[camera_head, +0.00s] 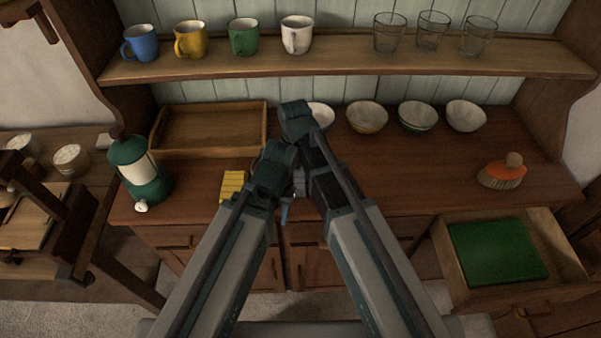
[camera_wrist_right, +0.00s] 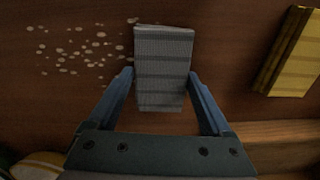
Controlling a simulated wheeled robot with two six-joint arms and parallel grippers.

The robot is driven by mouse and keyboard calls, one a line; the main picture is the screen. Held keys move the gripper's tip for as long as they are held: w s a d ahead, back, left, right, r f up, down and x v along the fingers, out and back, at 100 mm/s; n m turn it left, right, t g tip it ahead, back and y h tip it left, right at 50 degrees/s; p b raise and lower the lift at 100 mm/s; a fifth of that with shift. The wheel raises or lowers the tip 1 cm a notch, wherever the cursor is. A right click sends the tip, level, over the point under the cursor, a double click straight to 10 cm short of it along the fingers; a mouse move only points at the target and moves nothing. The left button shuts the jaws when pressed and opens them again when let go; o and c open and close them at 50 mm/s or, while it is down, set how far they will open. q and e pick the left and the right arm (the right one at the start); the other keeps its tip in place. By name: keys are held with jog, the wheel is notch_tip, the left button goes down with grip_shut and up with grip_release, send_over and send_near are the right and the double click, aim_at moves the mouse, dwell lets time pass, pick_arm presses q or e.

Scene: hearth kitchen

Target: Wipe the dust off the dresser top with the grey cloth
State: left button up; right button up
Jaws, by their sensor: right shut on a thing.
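The grey cloth (camera_wrist_right: 163,72) is a folded, faintly striped pad, seen in the right wrist view. My right gripper (camera_wrist_right: 160,76) has a finger on each side of it and is shut on it, over the brown dresser top (camera_wrist_right: 65,105). A patch of pale dust specks (camera_wrist_right: 80,50) lies just left of the cloth there. In the head view my arms cover the middle of the dresser top (camera_head: 400,165), hiding the dust and most of the cloth. My left arm ends close beside my right one; its fingers cannot be made out clearly.
A yellow sponge (camera_head: 233,185) lies left of my grippers. A green lantern (camera_head: 139,170) and wooden tray (camera_head: 208,128) stand farther left. An open drawer (camera_head: 568,245) holds a green item (camera_head: 497,251).

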jog(key=shift+a, duration=0.1)
jog(key=shift+a+f, duration=0.1)
jog(key=shift+a, duration=1.65)
jog(key=shift+w, duration=0.15)
jog(key=shift+s+d, duration=0.2)
jog(key=shift+d, duration=2.15)
jog(key=shift+w+d, duration=0.1)
jog(key=shift+d, duration=1.3)
jog(key=shift+w+d, duration=0.15)
jog(key=shift+d, duration=3.3)
